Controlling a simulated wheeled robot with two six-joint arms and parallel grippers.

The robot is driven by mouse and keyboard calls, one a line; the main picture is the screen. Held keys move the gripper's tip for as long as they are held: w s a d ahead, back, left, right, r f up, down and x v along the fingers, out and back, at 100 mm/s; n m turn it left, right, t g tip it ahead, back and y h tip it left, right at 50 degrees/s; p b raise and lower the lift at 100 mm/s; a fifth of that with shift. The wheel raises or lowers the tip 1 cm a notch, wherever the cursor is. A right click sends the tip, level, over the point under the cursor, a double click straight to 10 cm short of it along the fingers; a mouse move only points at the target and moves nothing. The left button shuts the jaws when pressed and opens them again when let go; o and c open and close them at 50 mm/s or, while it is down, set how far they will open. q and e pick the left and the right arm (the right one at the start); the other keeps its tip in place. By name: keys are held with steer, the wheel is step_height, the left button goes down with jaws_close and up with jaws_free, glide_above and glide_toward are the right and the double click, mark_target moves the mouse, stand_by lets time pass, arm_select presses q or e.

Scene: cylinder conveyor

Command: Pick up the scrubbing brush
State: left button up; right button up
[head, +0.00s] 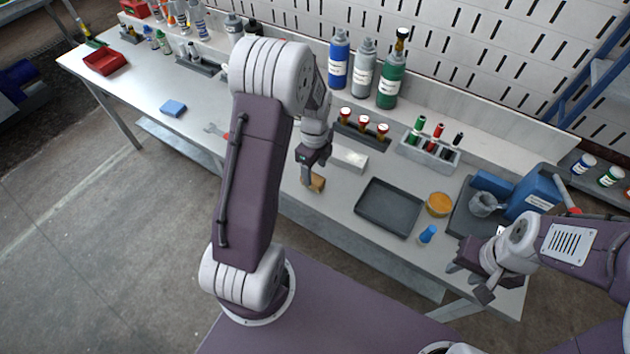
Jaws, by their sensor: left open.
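A small tan-brown block (317,184), which looks like the scrubbing brush, lies near the front edge of the grey workbench (345,205). My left gripper (308,176) points down right at it, with a finger at its left side. The gripper is open; part of the block is hidden, and I cannot tell whether the fingers touch it. My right gripper (469,282) is open and empty at the bench's front right edge, apart from the brush.
A white box (348,158) lies just behind the brush. A dark tray (390,184), an amber round dish (439,204) and a small blue object (428,234) are to the right. Bottles (364,68) stand at the back. A blue sponge (173,108) lies left, with clear bench around it.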

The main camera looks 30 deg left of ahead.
mark_target(313, 179)
arm_select(q)
steer(key=shift+s+a+f, duration=0.15)
steer(key=f, duration=0.4)
steer(key=shift+s+b, duration=0.2)
steer(key=shift+b, duration=0.1)
steer(key=shift+w+f, duration=0.2)
steer(key=shift+f, duration=0.25)
steer(key=shift+s+r, duration=0.1)
steer(key=shift+s, duration=0.05)
steer(key=shift+c, duration=1.2)
jaws_close()
step_height(313, 179, up, 4)
steer(key=shift+r+p, duration=0.15)
steer(key=shift+p, duration=0.2)
steer(key=s+d+r, duration=0.4)
steer(key=d+r, duration=0.2)
steer(key=d, duration=0.4)
steer(key=shift+s+d+r, duration=0.3)
steer(key=shift+r, duration=0.1)
